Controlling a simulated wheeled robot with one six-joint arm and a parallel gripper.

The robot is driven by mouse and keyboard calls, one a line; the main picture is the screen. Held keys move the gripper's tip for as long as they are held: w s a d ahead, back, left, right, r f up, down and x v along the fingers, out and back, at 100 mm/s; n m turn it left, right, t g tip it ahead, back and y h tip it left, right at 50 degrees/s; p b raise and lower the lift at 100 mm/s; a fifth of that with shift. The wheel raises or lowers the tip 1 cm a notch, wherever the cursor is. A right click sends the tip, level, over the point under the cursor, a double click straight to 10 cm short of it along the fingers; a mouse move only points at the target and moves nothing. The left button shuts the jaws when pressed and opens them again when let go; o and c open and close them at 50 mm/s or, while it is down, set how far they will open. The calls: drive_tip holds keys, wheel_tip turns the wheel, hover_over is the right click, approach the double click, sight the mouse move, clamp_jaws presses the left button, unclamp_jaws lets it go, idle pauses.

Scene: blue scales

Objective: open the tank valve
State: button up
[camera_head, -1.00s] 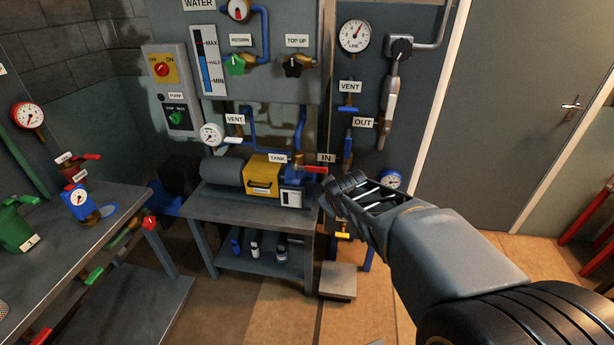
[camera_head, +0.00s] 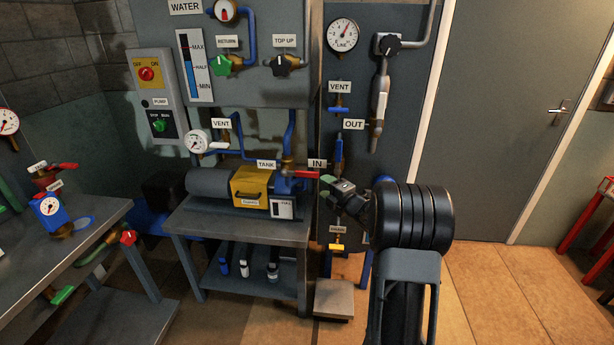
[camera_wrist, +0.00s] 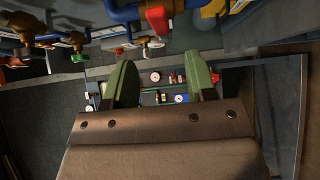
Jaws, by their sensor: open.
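The tank valve has a red lever (camera_head: 302,175) lying roughly level and pointing right, beside the TANK label (camera_head: 267,164), on a brass and blue fitting at the right end of the pump. In the wrist view a red lever (camera_wrist: 158,20) shows at the top, beyond and above the fingertips. My gripper (camera_head: 329,186) is just right of the lever's free end in the head view and appears apart from it. In the wrist view my gripper (camera_wrist: 162,84) has its two green-padded fingers spread, with nothing between them. Contact with the lever is not seen.
The pump with its yellow box (camera_head: 250,187) sits on a grey bench (camera_head: 235,228). The IN label (camera_head: 317,163) and the panel's blue pipes stand close behind my gripper. A yellow-handled drain valve (camera_head: 337,247) is below. Open floor (camera_head: 500,290) lies to the right.

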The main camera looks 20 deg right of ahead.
sight(308, 175)
drive_tip(key=p+x, duration=0.1)
drive_tip(key=x, duration=0.9)
drive_tip(key=shift+w, duration=0.2)
drive_tip(key=shift+c, duration=0.2)
clamp_jaws()
